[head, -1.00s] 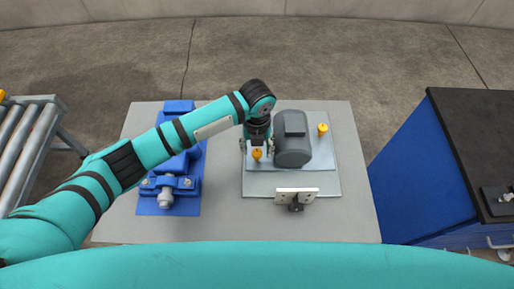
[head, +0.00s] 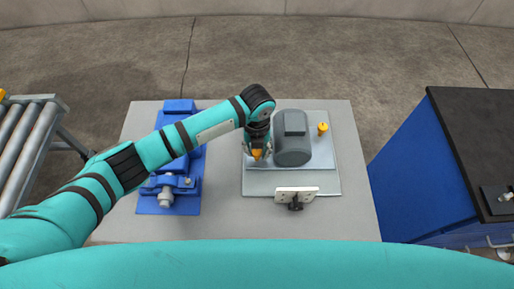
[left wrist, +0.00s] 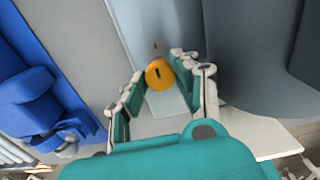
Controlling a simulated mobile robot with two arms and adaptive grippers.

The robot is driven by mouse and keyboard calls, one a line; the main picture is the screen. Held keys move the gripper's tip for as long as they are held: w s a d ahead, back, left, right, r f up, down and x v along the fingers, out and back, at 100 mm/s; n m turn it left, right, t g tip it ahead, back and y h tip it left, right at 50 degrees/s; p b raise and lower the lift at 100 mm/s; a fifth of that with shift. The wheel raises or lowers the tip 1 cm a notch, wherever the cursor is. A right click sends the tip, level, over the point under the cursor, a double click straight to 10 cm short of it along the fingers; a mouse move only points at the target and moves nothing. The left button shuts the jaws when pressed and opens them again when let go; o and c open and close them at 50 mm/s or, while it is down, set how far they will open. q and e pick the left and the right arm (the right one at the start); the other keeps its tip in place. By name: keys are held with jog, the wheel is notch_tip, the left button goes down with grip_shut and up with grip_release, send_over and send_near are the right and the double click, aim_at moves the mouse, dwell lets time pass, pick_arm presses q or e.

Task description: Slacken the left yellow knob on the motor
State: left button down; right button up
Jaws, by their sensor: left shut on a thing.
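The grey motor (head: 292,138) sits on a light plate (head: 325,170) on the table. The right yellow knob (head: 322,128) stands free on the motor's right side. My right gripper is not in view.
A blue vise-like fixture (head: 170,190) stands left of the plate. A small metal bracket with a black knob (head: 296,195) is in front of the motor. A roller conveyor (head: 30,140) is at the left, a blue cabinet with black top (head: 470,140) at the right.

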pick_arm(q)
jog(key=shift+r+n+p, duration=0.1)
jog(key=shift+n+p, duration=0.4)
jog(key=shift+r+n+p, duration=0.1)
jog(key=shift+n+p, duration=0.8)
jog(key=shift+n, duration=0.3)
jog(key=n+p, duration=0.2)
jog(key=n, duration=0.2)
jog(key=shift+n+p, duration=0.3)
jog(key=shift+p, duration=0.1)
jog(key=n+p, duration=0.2)
jog(key=n, duration=0.2)
jog(key=shift+n+p, duration=1.25)
jog(key=shift+n, duration=1.25)
jog(key=shift+w, duration=0.1)
jog(key=c, duration=1)
grip_release()
jog(key=shift+f, duration=0.2)
